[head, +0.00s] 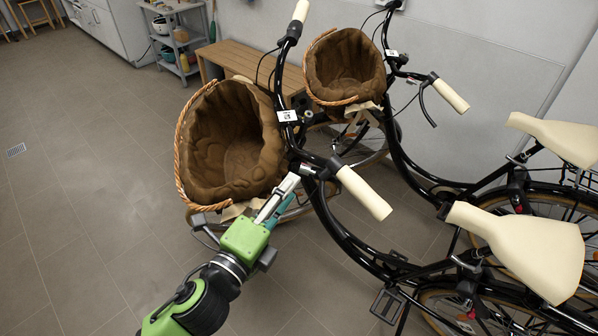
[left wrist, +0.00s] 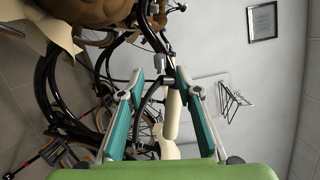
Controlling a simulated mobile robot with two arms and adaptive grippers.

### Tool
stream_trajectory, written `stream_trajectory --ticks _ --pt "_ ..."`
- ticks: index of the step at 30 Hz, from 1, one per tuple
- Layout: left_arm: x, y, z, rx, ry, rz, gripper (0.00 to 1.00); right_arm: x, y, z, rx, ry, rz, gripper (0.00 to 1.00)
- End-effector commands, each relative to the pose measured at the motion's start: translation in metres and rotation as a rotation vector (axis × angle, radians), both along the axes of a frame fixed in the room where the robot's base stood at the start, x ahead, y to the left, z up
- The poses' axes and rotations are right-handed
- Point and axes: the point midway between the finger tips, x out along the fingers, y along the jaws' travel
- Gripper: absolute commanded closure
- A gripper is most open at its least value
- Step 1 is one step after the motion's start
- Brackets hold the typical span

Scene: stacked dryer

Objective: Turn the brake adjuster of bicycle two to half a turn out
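Two black bicycles stand side by side, each with a brown-lined wicker basket and a small white tag; I cannot read which is number two. The nearer bicycle's handlebar (head: 318,161) has a cream grip (head: 363,193) and a dark brake lever mount. My left gripper (head: 288,188) reaches up to this handlebar, just below the mount and right of the nearer basket (head: 232,140). In the left wrist view its teal fingers (left wrist: 158,76) are apart, with the handlebar beyond and between them. The brake adjuster is too small to tell apart. My right gripper is out of view.
The farther bicycle's basket (head: 345,68) and cream grip (head: 450,96) are close behind. Cream saddles (head: 525,245) are at the right. A wooden bench (head: 240,62) and grey shelf cart (head: 178,40) stand behind. The tiled floor at left is clear.

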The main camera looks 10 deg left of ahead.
Motion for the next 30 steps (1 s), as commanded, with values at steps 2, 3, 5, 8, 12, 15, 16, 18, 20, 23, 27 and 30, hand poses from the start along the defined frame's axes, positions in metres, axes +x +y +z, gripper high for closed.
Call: stream_trajectory --ticks 2,3,5,8,12,15,16,18,20,23,27,30 --pt "0.016 -0.006 0.003 -0.001 -0.002 0.002 0.68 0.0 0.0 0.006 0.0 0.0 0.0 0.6" --pt "0.023 -0.008 0.002 -0.001 -0.002 0.001 0.68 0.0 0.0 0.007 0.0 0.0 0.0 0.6" --pt "0.031 -0.012 0.002 -0.001 -0.002 0.001 0.68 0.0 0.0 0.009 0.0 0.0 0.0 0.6" --pt "0.043 -0.015 0.0 0.001 -0.001 0.001 0.68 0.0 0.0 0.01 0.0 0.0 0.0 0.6" --pt "0.051 -0.019 -0.001 0.0 0.0 0.0 0.68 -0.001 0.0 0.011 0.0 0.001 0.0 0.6" --pt "0.052 -0.02 -0.001 0.0 0.0 -0.001 0.68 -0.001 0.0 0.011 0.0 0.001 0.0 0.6" --pt "0.052 -0.02 -0.001 0.0 0.0 -0.001 0.68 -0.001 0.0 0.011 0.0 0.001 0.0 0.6" --pt "0.052 -0.02 -0.002 0.0 0.0 -0.001 0.68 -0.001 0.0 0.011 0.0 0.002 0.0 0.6" --pt "0.052 -0.02 -0.001 0.0 0.0 -0.001 0.68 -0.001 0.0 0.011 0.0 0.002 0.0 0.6" --pt "0.052 -0.02 -0.001 0.0 0.0 0.0 0.81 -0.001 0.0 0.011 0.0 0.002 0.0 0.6" --pt "0.052 -0.02 -0.001 0.0 0.0 0.0 1.0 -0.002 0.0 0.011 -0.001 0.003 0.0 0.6" --pt "0.052 -0.019 -0.001 0.0 0.001 0.0 1.0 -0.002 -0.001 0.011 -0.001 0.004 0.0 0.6"
